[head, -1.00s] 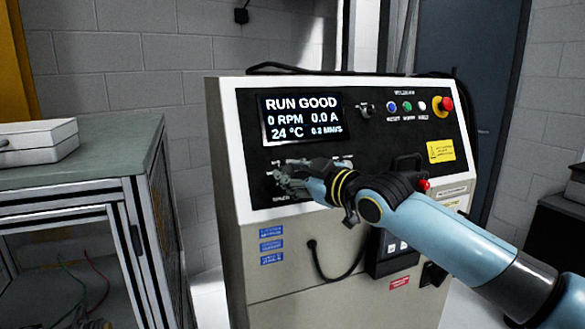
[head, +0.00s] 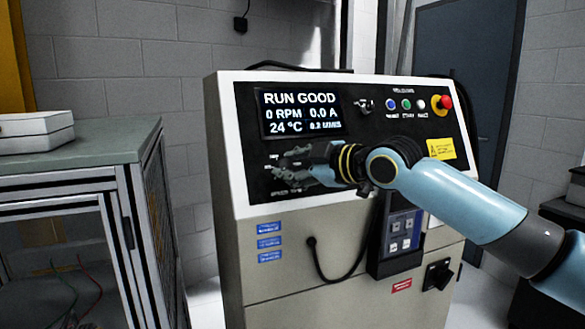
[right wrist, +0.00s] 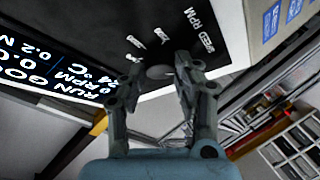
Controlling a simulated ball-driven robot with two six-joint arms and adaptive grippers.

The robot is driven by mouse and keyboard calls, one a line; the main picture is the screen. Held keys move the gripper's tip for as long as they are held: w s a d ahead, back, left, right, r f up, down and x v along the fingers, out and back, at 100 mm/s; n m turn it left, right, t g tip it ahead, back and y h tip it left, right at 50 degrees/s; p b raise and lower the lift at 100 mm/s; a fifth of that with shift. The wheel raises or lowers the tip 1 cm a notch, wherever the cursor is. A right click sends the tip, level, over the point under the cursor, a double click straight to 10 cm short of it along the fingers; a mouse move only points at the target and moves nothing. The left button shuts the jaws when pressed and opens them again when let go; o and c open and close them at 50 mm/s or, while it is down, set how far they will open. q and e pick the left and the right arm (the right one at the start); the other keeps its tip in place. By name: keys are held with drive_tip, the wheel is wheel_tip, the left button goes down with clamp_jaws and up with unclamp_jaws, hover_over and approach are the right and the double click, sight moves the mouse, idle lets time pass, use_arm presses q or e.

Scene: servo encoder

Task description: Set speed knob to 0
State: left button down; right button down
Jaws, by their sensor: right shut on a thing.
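The speed knob (right wrist: 160,72) is a small grey round dial on the black panel, beside the "SPEED RPM" lettering in the right wrist view. My right gripper (right wrist: 158,74) has its two fingers on either side of it and is shut on it. In the head view my right gripper (head: 288,165) is at the lower left of the panel and hides the knob, so its pointer cannot be read. The display (head: 302,114) reads RUN GOOD, 0 RPM, 0.0 A, 24 °C. My left gripper is not in view.
The cream control cabinet (head: 330,275) has several coloured buttons and a red emergency stop (head: 445,103) at upper right. A keypad pendant (head: 402,235) hangs on its front with a looping cable. A metal-framed bench (head: 95,170) with a white box stands left.

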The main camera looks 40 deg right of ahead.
drive_tip(key=c, duration=1)
unclamp_jaws()
drive_tip(key=shift+s, duration=0.1)
drive_tip(key=shift+v, duration=3.65)
